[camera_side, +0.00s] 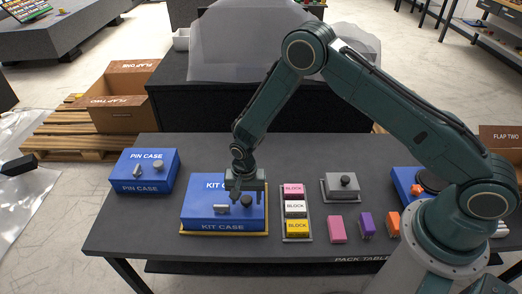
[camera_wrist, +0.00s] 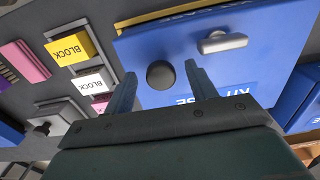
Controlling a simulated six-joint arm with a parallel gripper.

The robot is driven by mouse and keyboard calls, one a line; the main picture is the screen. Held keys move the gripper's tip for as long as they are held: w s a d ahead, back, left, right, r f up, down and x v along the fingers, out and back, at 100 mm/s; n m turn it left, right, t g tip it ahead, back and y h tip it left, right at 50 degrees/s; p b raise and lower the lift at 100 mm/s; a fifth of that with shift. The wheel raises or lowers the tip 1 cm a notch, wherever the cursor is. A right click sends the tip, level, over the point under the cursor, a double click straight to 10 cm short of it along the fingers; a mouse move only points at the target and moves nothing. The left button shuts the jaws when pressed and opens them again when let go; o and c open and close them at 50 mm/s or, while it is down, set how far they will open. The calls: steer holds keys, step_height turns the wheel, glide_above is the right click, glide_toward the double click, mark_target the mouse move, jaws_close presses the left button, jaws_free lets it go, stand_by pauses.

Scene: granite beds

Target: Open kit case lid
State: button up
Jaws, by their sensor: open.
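The blue kit case (camera_side: 200,203) sits on a yellow-edged base on the table, its lid down. A dark round knob (camera_side: 247,201) and a grey latch handle (camera_side: 221,209) are on it; the wrist view also shows the knob (camera_wrist: 160,76) and the handle (camera_wrist: 222,42). My gripper (camera_side: 246,193) is open over the right part of the case, pointing down. In the wrist view the knob appears between the two fingers, with gaps on both sides. I cannot tell how far the fingertips are above the lid.
A blue pin case (camera_side: 147,172) stands to the left. A tray with pink, white and yellow blocks (camera_side: 296,226) is close on the right. Beyond it are a grey knobbed box (camera_side: 341,188) and small coloured pieces (camera_side: 366,224). Bare table (camera_side: 130,220) shows left of the kit case.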

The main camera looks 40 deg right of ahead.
steer(key=c, duration=0.8)
steer(key=shift+c, duration=0.2)
steer(key=shift+d+r, duration=0.1)
steer(key=shift+r, duration=0.05)
steer(key=shift+w+d+r, duration=0.2)
steer(key=shift+w+r, duration=0.1)
steer(key=shift+r, duration=0.35)
steer(key=shift+w+d+r, duration=0.2)
steer(key=shift+w+r, duration=0.05)
steer(key=shift+r, duration=0.45)
steer(key=shift+w+d+r+g+y, duration=0.15)
steer(key=shift+w+d+r, duration=0.15)
steer(key=shift+r, duration=0.25)
steer(key=shift+w+d+r+g+y, duration=0.15)
steer(key=shift+w+d+r, duration=0.15)
steer(key=shift+r, duration=0.25)
